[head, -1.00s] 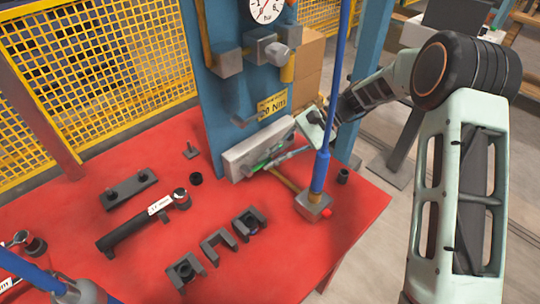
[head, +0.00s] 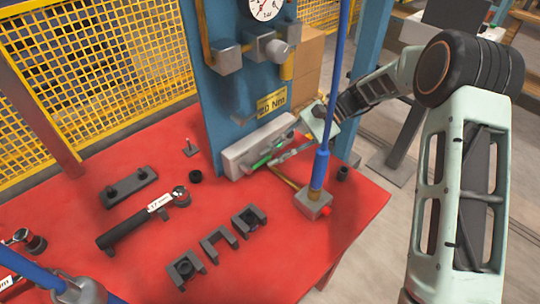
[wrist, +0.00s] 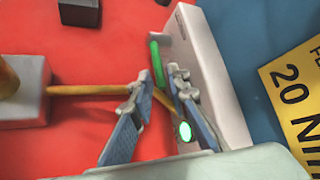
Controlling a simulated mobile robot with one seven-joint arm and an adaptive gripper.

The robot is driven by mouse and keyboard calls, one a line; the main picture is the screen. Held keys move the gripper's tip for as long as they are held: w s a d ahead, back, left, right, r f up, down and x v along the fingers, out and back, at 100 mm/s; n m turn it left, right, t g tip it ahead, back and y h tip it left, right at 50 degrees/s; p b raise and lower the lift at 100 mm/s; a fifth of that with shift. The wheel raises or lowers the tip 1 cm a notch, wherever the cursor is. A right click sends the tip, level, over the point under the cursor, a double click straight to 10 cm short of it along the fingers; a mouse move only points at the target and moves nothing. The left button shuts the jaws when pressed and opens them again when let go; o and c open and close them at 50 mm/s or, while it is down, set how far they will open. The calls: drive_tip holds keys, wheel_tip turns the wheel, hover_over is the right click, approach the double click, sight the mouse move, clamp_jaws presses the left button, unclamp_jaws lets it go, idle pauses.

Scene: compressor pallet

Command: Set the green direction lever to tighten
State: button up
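The green direction lever (head: 262,161) sticks out from the front of a light grey box at the foot of the blue panel. In the wrist view the lever (wrist: 157,62) stands just beyond my fingertips, roughly in line with the gap between them. My gripper (wrist: 158,84) is open, with its two fingers apart and nothing seen between the tips. The right finger is close to the box face; I cannot tell if it touches. A bright green oval (wrist: 185,131) shows on the box beside the right finger. In the head view my gripper (head: 276,156) is small and its fingertips overlap the lever area.
The grey box (head: 238,158) stands against the panel below a yellow 20 Nm sign (head: 271,101). A torque wrench (head: 140,220) and several dark holders lie on the red table.

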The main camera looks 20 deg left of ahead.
drive_tip(key=v, duration=1)
drive_tip(key=shift+d, duration=0.3)
drive_tip(key=shift+w+r, duration=0.1)
drive_tip(key=shift+r, duration=0.05)
